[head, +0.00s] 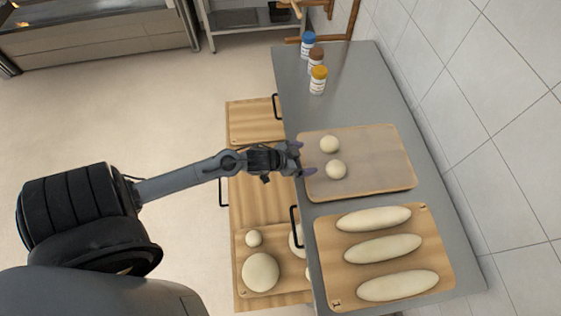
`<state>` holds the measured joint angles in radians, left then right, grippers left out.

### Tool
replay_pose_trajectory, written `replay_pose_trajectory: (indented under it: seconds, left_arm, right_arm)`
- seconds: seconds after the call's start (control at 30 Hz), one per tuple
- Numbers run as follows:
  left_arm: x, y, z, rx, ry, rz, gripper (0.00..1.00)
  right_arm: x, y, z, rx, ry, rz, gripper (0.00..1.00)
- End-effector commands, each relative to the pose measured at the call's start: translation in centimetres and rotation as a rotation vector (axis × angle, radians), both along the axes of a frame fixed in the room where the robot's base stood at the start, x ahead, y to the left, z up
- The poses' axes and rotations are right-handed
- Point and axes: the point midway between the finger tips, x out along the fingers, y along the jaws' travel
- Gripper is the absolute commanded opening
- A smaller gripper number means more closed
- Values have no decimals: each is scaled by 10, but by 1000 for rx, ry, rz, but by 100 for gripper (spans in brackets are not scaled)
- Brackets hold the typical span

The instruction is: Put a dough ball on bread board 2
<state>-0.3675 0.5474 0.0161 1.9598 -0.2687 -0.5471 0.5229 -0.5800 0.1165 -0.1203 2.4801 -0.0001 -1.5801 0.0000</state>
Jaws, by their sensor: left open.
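My left gripper (304,158) is open and empty at the left edge of a floured wooden board (385,160) on the grey counter. Two small dough balls sit on that board: one dough ball (330,144) farther back and another dough ball (336,169) nearer, just right of the fingertips. A second wooden board (437,243) in front holds three long loaves. A lower board (243,276) at the bottom left holds a small dough ball (254,239), a large one (261,272) and others partly hidden by the counter. I cannot read which board is numbered 2. My right gripper is not visible.
The grey counter (345,75) has free room behind the floured board, with three capped jars (318,80) at its far left. Wooden drawers with black handles (294,225) lie along its left side. A tiled wall (470,110) bounds the right.

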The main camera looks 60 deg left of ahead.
Motion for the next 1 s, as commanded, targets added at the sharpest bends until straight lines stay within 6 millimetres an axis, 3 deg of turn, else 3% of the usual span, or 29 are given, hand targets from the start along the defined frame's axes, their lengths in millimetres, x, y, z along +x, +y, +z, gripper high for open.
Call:
replay_pose_trajectory:
  seconds: [0.03,0.2,0.4,0.5,0.7,1.0]
  left_arm:
    - [-15,-19,-2,15,43,17,97]
    - [-72,-63,3,81,243,66,97]
    - [-139,-100,24,88,479,66,97]
    - [-163,-110,33,78,562,52,97]
    - [-183,-119,42,66,632,35,97]
    - [-183,-119,42,68,634,35,97]
  right_arm:
    - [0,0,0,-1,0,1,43]
    - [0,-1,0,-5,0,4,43]
    - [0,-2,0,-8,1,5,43]
    - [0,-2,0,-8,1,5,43]
    - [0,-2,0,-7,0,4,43]
    - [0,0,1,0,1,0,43]
